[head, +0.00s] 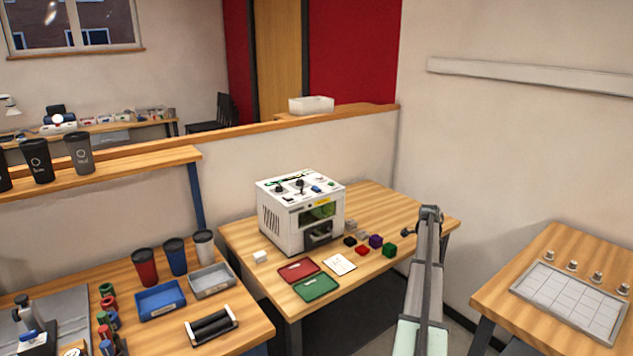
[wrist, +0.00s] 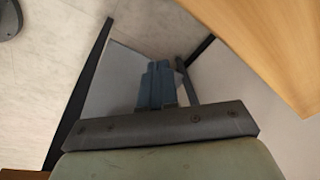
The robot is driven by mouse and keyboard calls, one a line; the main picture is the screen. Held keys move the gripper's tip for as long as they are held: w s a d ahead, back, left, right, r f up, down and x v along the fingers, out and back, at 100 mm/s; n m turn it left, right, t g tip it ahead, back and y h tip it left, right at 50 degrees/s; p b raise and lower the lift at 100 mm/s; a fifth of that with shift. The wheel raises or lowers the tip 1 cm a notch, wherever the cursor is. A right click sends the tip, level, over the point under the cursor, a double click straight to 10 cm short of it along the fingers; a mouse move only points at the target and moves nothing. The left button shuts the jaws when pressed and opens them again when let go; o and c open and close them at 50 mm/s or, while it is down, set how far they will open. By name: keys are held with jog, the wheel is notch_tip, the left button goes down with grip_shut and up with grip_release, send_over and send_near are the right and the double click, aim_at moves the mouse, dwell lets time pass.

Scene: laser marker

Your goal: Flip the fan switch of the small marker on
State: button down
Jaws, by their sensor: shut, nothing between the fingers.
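The small marker (head: 280,228) is a white boxy machine on the wooden table in the middle of the head view. It has a green-tinted window (head: 318,211) in front and a top panel (head: 299,185) with several dark knobs, switches and a blue part. I cannot tell which one is the fan switch or how it is set. My gripper (wrist: 157,66) shows in the wrist view with its blue-grey fingers together and empty. My arm stands to the right of the marker in the head view, apart from it. The marker is not in the wrist view.
Red (head: 299,270) and green (head: 316,287) trays, a white card (head: 340,264) and several small coloured blocks lie before the marker. A low wall (head: 250,150) stands behind. A side table at left holds cups and trays; another (head: 560,243) stands at right.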

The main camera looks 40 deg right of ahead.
jog(key=w+a+r+n, duration=0.1)
jog(key=w+a+r, duration=0.2)
jog(key=r, duration=0.3)
jog(key=w+a+r+n+y, duration=0.1)
jog(key=w+a+r, duration=0.15)
jog(key=r, duration=0.35)
jog(key=w+a+r+n, duration=0.1)
jog(key=w+a+r, duration=0.25)
jog(key=r, duration=0.25)
notch_tip(320, 180, up, 23)
jog(key=n+t+y, duration=0.1)
jog(key=n+t, duration=0.3)
jog(key=n, duration=0.2)
send_over(315, 187)
jog(key=s, duration=0.5)
jog(key=shift+f, duration=0.2)
jog(key=x, duration=1.4)
jog(key=shift+w+f, duration=0.15)
jog(key=shift+f, duration=0.2)
